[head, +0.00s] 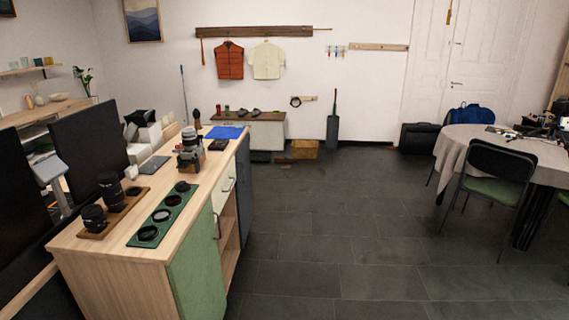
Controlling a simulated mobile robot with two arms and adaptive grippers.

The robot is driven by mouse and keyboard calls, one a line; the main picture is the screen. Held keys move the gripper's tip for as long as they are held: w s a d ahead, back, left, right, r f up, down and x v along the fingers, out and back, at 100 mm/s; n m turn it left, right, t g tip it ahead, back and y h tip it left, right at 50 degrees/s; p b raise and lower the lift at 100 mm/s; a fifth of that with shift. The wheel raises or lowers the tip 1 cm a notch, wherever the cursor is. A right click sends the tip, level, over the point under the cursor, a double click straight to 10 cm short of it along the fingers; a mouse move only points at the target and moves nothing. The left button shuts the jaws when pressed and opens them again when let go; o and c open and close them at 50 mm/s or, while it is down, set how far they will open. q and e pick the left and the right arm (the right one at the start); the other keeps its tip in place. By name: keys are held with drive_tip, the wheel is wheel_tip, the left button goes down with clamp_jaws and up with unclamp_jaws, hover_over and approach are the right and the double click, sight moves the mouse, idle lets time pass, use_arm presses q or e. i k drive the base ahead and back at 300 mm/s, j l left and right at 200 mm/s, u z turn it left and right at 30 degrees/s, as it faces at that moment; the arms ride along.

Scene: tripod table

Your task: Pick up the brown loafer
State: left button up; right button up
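I cannot make out the brown loafer for certain. A small, low brown shape (283,161) lies on the floor at the far wall, left of a yellow-brown box (304,149). It is too small to tell whether it is a shoe. Several small dark items, perhaps shoes (257,111), stand on top of a low cabinet (268,133) at the far wall. Neither of my grippers is in view.
A wooden counter (120,245) with camera lenses and a green tray (165,216) fills the left foreground. A round table (453,150) and a dark chair (500,165) stand at the right. The grey tiled floor (330,235) between them is clear.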

sight(283, 159)
drive_tip(key=i, duration=7.55)
drive_tip(key=j+u, duration=0.05)
drive_tip(key=j, duration=0.35)
